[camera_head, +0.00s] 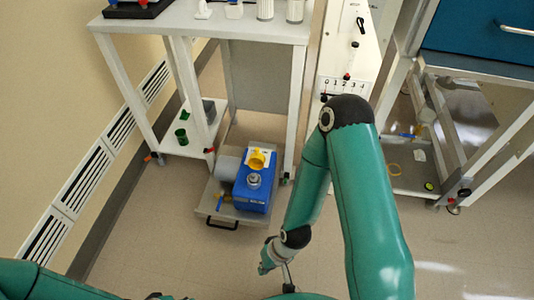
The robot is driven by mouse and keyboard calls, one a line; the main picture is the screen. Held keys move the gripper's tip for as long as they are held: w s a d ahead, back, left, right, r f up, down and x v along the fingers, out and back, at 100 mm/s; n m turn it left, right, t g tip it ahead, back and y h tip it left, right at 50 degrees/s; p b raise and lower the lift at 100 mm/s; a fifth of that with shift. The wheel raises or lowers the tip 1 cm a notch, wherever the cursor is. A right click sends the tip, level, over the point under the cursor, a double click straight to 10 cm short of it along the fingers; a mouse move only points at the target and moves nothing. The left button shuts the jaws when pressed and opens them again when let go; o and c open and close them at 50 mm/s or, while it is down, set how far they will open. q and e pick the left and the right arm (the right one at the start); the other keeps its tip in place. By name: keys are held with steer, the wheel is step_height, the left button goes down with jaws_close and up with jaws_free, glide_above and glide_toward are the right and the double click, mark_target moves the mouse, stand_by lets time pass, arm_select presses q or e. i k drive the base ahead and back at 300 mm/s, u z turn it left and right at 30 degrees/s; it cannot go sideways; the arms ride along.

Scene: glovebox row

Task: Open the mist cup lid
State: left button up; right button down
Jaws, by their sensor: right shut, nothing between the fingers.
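A blue box-shaped device (255,193) stands on a low grey tray near the floor. On its top are a yellow open ring-shaped part (257,159) at the back and a round metal cap (253,181) nearer the front. I cannot tell for sure which of these is the mist cup lid. My right gripper (288,284) is small in view at the bottom centre, shut and empty, well in front of the device and apart from it. My left arm enters at the bottom left; its fingers do not show.
The tray (207,207) has a black front handle and a grey cylinder (226,168) beside the device. A white table (260,26) stands behind. A grey cart (410,180) with loose items is at right. The floor in front is clear.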

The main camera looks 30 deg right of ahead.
mark_target(256, 161)
steer(key=u, duration=0.4)
steer(key=i, duration=0.95)
steer(key=z, duration=0.35)
